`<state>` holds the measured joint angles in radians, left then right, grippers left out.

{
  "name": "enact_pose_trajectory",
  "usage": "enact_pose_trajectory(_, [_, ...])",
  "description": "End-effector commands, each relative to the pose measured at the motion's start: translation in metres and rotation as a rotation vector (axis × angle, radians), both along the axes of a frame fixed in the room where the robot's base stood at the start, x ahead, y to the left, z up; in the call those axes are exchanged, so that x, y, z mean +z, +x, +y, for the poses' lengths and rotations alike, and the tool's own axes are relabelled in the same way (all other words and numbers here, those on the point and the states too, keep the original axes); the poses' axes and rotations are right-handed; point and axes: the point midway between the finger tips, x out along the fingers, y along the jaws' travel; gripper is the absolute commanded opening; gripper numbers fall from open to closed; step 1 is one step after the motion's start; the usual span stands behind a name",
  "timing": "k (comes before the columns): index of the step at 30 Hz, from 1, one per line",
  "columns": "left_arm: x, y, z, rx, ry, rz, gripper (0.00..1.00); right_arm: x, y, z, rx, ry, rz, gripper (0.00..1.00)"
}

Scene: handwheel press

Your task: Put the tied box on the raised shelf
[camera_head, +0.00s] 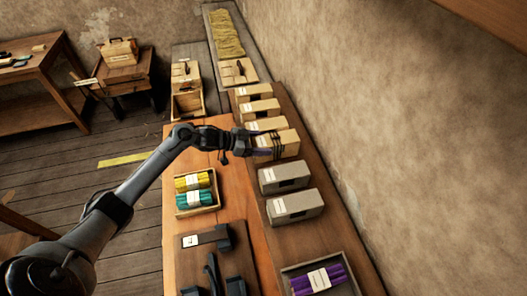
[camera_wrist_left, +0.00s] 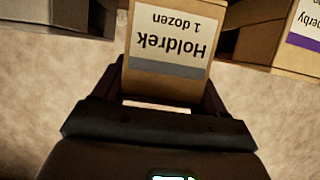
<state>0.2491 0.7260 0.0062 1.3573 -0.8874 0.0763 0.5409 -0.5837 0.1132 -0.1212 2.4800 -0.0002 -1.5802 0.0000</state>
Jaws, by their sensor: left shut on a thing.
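The tan box (camera_head: 288,142) with dark bands across it is at the raised shelf (camera_head: 333,232), in the row between tan boxes and grey boxes. My left gripper (camera_head: 266,146) is shut on this box from its front side. In the left wrist view the box (camera_wrist_left: 168,75) shows a label reading "Holdrek 1 dozen", upside down, between the fingers (camera_wrist_left: 162,88). Its underside is hidden, so I cannot tell whether it rests on the shelf or hangs just above it. My right gripper is not in view.
Grey boxes (camera_head: 283,178) stand on the near side, and tan boxes (camera_head: 259,109) on the far side. A tray of purple bundles (camera_head: 318,280) is at the shelf's near end. The lower bench (camera_head: 234,185) carries a tray of yellow and teal bundles (camera_head: 195,190) and a dark press (camera_head: 213,272).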

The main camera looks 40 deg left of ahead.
Motion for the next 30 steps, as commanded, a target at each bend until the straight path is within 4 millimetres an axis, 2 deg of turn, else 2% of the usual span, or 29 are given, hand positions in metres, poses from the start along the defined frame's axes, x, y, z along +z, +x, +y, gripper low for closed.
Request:
enact_pose_trajectory(11, [-0.034, 0.001, 0.0, 0.001, 0.0, -0.003, 0.4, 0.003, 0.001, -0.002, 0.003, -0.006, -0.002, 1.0])
enact_pose_trajectory(23, [-0.039, 0.001, 0.0, 0.0, 0.001, -0.004, 0.4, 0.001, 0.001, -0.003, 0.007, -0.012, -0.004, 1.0])
enact_pose_trajectory(24, [-0.041, 0.0, 0.0, 0.0, 0.001, -0.001, 0.74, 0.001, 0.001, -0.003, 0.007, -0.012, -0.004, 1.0])
enact_pose_trajectory(29, [-0.04, 0.0, 0.0, 0.0, 0.001, -0.001, 0.98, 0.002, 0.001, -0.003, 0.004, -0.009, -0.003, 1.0])
enact_pose_trajectory(30, [-0.04, 0.0, 0.0, 0.0, 0.001, -0.001, 0.98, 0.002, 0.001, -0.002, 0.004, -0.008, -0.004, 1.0])
